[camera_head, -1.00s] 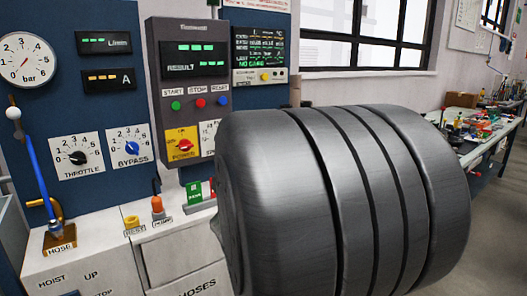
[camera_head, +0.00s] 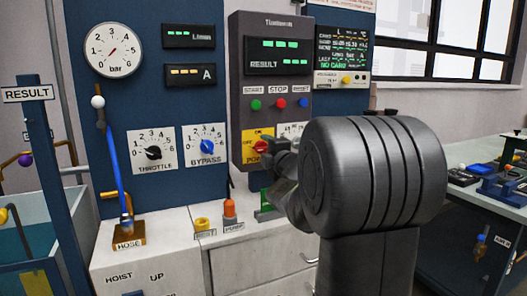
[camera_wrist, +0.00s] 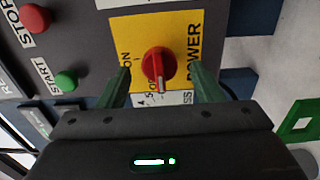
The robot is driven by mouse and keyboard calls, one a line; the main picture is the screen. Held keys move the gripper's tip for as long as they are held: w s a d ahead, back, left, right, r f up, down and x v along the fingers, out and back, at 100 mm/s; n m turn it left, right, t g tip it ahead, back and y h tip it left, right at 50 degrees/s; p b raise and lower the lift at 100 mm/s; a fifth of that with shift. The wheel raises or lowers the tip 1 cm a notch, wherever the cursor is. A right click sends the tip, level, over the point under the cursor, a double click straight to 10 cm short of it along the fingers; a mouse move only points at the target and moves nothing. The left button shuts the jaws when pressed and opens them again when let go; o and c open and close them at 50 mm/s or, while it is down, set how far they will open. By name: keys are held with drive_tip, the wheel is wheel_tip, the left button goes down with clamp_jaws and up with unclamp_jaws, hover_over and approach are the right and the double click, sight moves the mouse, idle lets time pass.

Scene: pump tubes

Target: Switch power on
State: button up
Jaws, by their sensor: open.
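The red power knob (camera_wrist: 157,66) sits on a yellow plate (camera_wrist: 180,28) marked POWER, with ON at its left in the wrist view. Its white mark points down in that view, toward lettering partly hidden by the knob. My gripper (camera_wrist: 159,74) is open, with one green finger on each side of the knob and visible gaps between. In the head view my gripper (camera_head: 272,151) is in front of the yellow plate (camera_head: 250,135) and covers part of it and the knob.
Green START (camera_head: 256,104), red STOP (camera_head: 280,103) and blue RESET (camera_head: 303,102) buttons are above the plate. The throttle (camera_head: 153,153) and bypass (camera_head: 207,146) dials are at the left. An orange button (camera_head: 229,208) and a yellow ring (camera_head: 202,224) stand on the ledge below.

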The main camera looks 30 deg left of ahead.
drive_tip(key=shift+x, duration=1.35)
drive_tip(key=shift+c, duration=0.4)
drive_tip(key=c, duration=0.9)
